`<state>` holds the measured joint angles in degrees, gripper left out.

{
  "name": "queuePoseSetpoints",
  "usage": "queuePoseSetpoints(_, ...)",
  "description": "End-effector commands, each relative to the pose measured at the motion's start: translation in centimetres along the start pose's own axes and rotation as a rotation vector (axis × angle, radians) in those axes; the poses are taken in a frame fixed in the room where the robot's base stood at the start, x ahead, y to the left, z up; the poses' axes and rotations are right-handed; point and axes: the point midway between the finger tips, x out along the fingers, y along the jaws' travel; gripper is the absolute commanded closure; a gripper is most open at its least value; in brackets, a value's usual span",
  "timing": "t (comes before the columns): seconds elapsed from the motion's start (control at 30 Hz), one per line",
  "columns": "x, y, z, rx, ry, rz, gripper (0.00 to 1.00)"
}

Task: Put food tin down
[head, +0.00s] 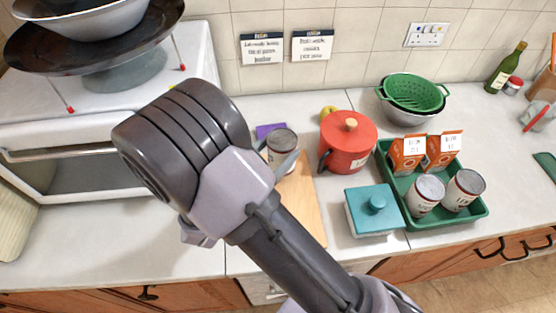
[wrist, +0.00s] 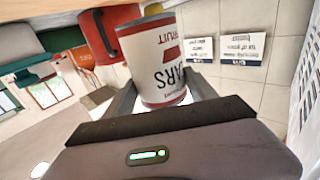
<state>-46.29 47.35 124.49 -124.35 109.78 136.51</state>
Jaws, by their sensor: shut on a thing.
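My gripper (head: 276,158) is shut on a food tin (head: 282,141), with a finger on each side of it. In the wrist view the tin (wrist: 158,62) is white with red bands and lettering reading "PEARS FRUIT", between the two fingers of the gripper (wrist: 160,90). In the head view the tin appears above or beside the wooden board (head: 303,200), left of the red pot. My arm hides part of the board and counter. I cannot tell whether the tin's base touches anything.
A red lidded pot (head: 348,141), teal lidded box (head: 374,211) and purple item (head: 270,130) are close by. A green tray (head: 449,220) holds two tins (head: 463,190) and orange boxes (head: 408,155). A green colander (head: 413,92) stands behind. The front-left counter (head: 120,245) is clear.

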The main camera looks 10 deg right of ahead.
Motion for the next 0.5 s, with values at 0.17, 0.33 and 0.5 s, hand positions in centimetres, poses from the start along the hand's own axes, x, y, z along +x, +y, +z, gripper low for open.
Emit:
queuePoseSetpoints(0.17,0.2,-0.1,2.6,-0.003,0.0,0.0,1.0)
queuePoseSetpoints(0.33,0.2,-0.1,3.5,0.001,0.0,0.001,1.0)
queuePoseSetpoints(0.5,0.2,-0.1,3.6,0.001,0.001,0.001,1.0)
